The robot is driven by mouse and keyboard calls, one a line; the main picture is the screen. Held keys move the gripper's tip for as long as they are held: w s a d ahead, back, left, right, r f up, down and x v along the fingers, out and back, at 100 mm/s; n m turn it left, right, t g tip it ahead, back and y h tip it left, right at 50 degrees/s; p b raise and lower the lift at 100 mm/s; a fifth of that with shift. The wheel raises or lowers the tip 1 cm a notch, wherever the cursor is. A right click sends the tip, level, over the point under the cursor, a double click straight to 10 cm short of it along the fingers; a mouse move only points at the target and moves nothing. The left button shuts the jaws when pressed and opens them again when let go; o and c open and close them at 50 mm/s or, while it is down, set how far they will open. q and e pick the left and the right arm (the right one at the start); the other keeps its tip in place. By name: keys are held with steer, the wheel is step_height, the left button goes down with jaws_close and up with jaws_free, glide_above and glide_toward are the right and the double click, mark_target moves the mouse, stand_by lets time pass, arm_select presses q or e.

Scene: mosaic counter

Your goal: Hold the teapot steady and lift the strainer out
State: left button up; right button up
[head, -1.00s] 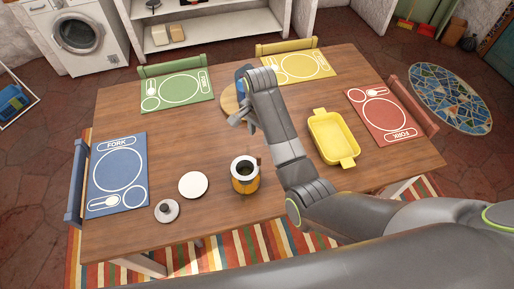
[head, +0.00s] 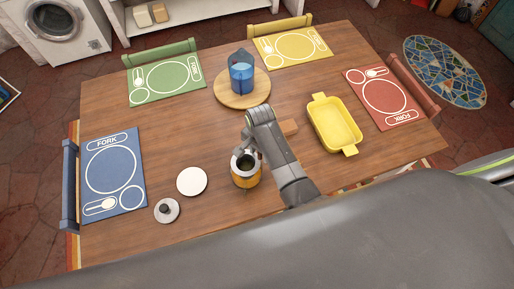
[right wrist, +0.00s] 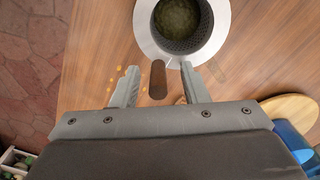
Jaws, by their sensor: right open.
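The teapot (head: 246,181), yellow-orange with a metal rim, stands upright on the table near its front edge. The strainer (right wrist: 180,42) sits inside its mouth, a dark mesh cup with a wide metal rim and green contents. My right gripper (head: 246,152) is open right beside the teapot's rim. In the right wrist view my right gripper (right wrist: 160,69) has its fingers apart, with a dark rounded handle (right wrist: 158,80) showing between them; I cannot tell whether they touch it. A grey lid with a dark knob (head: 166,210) lies left of the teapot. My left gripper is not in view.
A white disc (head: 192,181) lies left of the teapot. A blue pitcher (head: 241,75) stands on a round board (head: 229,98) behind. The table's left middle is clear.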

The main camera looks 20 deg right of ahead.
steer(key=shift+s, duration=0.1)
steer(key=shift+c, duration=0.9)
jaws_close()
steer(key=shift+o, duration=0.9)
jaws_free()
steer(key=shift+r, duration=0.1)
